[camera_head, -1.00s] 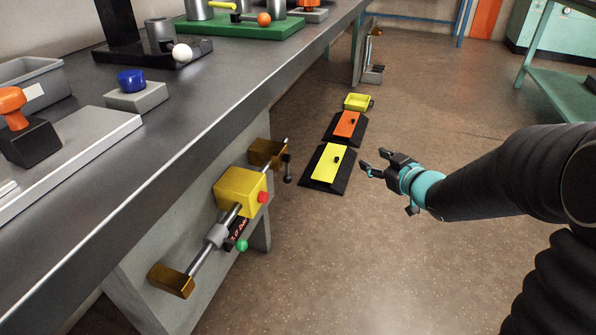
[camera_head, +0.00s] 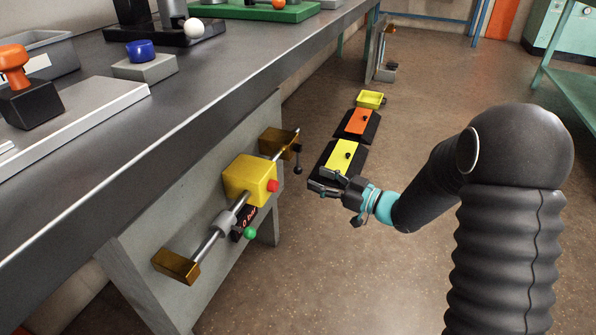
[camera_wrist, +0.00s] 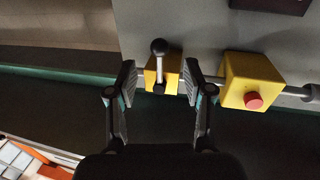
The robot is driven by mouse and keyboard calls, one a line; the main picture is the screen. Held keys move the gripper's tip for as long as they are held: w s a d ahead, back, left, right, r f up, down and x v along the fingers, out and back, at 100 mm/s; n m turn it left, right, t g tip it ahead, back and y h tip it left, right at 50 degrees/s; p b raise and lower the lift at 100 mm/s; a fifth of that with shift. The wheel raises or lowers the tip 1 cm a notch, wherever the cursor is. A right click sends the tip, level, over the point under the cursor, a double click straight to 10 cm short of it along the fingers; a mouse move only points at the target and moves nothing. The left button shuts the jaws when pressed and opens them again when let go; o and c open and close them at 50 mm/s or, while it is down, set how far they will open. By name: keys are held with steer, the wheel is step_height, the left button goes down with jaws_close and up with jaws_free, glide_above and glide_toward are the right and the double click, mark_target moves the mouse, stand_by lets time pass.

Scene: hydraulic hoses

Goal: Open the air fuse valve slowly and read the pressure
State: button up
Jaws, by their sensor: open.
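A valve assembly is mounted on the bench's side panel. It has a yellow box (camera_head: 250,180) with a red button (camera_head: 272,185) on a metal pipe (camera_head: 215,235). A brass block (camera_head: 279,142) sits at the far end, with a black-knobbed lever (camera_head: 298,160). A small dark display (camera_head: 244,221) with red characters is partly covered; only about "0 bar" can be made out. My gripper (camera_head: 317,181) is open and empty, to the right of the lever. In the wrist view the lever (camera_wrist: 159,68) shows between my fingers, apart from them, with the yellow box (camera_wrist: 252,80) to the right.
A green knob (camera_head: 250,234) sits below the display. A second brass block (camera_head: 176,266) holds the pipe's near end. Yellow and orange floor ramps (camera_head: 343,155) lie behind my gripper. The bench top (camera_head: 190,110) overhangs the valve. The floor to the right is mostly clear.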

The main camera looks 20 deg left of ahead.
mark_target(298, 170)
steer(key=x, duration=0.7)
steer(key=shift+a, duration=0.2)
jaws_close()
